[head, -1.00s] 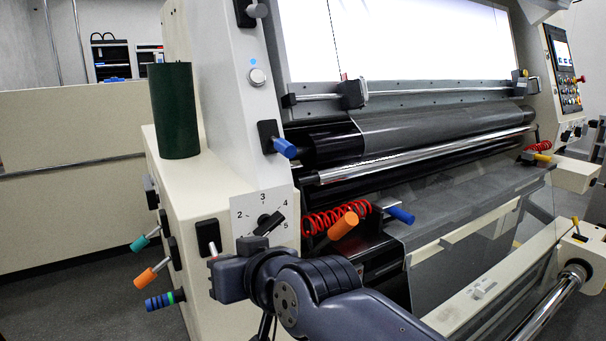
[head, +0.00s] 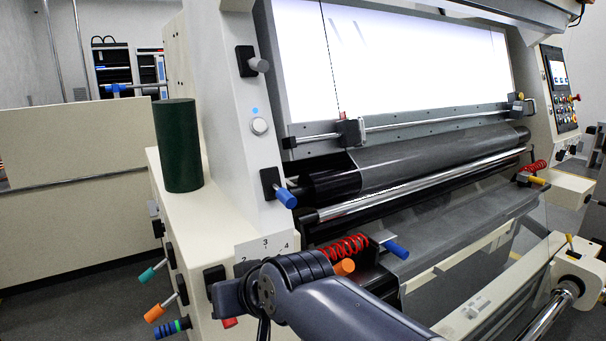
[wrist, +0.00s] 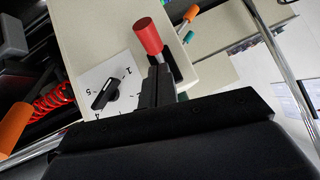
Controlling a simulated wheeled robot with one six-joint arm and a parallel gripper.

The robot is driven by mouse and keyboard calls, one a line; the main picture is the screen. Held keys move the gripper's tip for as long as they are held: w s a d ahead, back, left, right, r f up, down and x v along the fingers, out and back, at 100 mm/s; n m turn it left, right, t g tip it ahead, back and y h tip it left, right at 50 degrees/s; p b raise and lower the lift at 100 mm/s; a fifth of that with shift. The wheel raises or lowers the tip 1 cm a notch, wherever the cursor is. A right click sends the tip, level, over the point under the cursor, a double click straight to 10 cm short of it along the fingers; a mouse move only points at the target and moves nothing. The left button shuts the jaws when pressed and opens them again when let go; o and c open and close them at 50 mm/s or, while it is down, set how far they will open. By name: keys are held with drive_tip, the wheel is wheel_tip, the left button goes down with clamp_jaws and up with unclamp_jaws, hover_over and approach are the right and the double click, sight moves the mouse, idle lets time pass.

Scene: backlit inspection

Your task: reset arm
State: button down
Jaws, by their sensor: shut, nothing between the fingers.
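My gripper (wrist: 160,72) shows in the wrist view as two dark fingers pressed together, with nothing between them. Its tips point toward a lever with a red handle (wrist: 148,37); whether they touch it I cannot tell. In the head view my arm crosses the lower middle and hides the gripper. A bit of the red handle (head: 229,323) shows below my wrist there. The numbered dial plate (wrist: 108,84) with its black knob is beside the fingers in the wrist view. In the head view my arm covers most of the plate (head: 255,248).
A red spring (head: 343,248) and an orange handle (head: 344,267) are close beside my arm. Blue handles (head: 397,248) stick out nearby. Teal (head: 147,275) and orange (head: 155,313) levers line the cabinet's left side. A dark green cylinder (head: 178,145) stands on top. Floor at far left is clear.

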drive_tip(key=r+p, duration=0.1)
drive_tip(key=p, duration=0.1)
drive_tip(key=g+h+p, duration=0.1)
drive_tip(key=p, duration=0.2)
drive_tip(key=shift+w+a+r, duration=0.2)
drive_tip(key=shift+w+r, duration=0.15)
drive_tip(key=shift+r, duration=0.05)
drive_tip(key=shift+g+p, duration=0.4)
drive_tip(key=shift+p, duration=0.15)
